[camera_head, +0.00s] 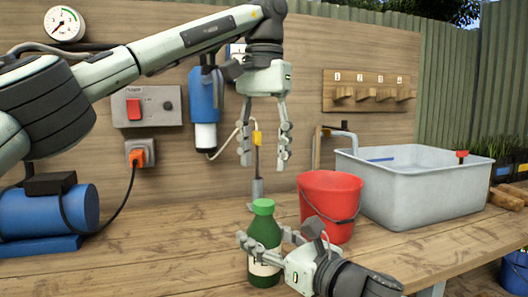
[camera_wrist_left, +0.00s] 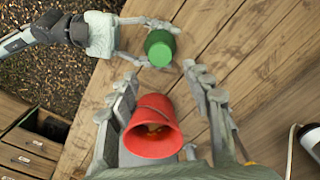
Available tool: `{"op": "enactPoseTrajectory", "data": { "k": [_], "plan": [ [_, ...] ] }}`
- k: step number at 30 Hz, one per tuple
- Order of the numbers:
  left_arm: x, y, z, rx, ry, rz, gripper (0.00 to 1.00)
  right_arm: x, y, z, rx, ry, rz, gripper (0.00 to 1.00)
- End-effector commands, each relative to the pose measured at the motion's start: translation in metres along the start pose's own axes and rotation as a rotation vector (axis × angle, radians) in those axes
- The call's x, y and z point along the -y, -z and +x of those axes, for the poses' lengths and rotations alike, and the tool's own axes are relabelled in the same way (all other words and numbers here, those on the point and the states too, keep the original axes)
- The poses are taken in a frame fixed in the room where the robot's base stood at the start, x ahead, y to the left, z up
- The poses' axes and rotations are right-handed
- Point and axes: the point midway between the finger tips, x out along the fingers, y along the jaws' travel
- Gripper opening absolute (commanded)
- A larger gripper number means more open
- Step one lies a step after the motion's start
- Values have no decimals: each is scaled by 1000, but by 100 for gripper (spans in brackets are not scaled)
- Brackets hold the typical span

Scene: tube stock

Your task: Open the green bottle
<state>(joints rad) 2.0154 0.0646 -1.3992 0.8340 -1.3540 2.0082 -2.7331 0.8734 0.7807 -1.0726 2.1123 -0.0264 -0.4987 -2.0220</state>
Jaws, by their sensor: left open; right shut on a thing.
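The green bottle (camera_head: 266,236) stands upright near the front of the wooden bench, with its green cap (camera_head: 263,206) on and a pale label partly hidden by the fingers. From above it shows as a round green top in the left wrist view (camera_wrist_left: 160,48). My right gripper (camera_head: 262,240) is shut on the bottle's body from the right, below the cap. My left gripper (camera_head: 264,162) is open and empty, pointing down above the cap, with clear air between. I cannot tell whether the bottle's base touches the bench.
A red bucket (camera_head: 331,203) stands close behind and right of the bottle. A grey tub (camera_head: 420,187) is further right. A blue motor (camera_head: 48,211) is at the left, and a blue cylinder (camera_head: 204,98) hangs on the back wall. The bench left of the bottle is clear.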

Motion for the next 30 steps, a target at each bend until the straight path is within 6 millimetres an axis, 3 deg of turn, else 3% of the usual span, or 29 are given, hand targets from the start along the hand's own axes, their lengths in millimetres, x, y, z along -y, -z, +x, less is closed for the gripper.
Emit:
{"op": "enactPoseTrajectory", "data": {
  "k": [18,29,30],
  "plan": [
    [1,0,74,2,0,23,50,0,0,0,-1,1,0,0],
    [0,0,80,0,-1,22,50,0,0,0,-1,1,0,0],
    [0,0,80,0,-1,22,46,0,0,0,-1,1,0,0]
  ]
}}
